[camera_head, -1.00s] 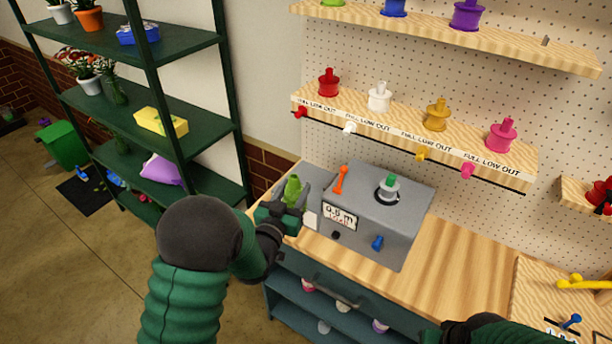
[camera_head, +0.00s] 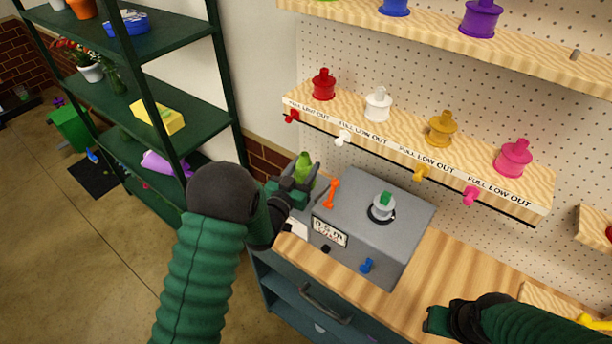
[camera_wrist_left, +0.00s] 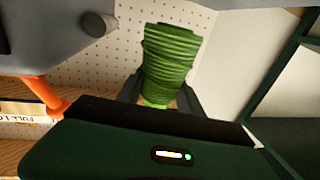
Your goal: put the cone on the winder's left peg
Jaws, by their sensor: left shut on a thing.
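The green ribbed cone (camera_head: 304,168) stands at the left end of the winder, held in my left gripper (camera_head: 298,185). In the left wrist view the cone (camera_wrist_left: 172,58) sits between the two grey fingers, its narrow lower end partly hidden by the gripper body. The winder (camera_head: 392,245) is a grey box with an orange lever (camera_head: 331,192), a spindle with a green top, a display and a blue knob. I cannot make out the left peg or whether the cone touches it. My right gripper (camera_head: 437,320) is over the bench's front, its fingers unclear.
A pegboard shelf (camera_head: 400,140) with red, white, yellow and pink spools stands behind the winder. A dark green rack (camera_head: 180,128) is on the left.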

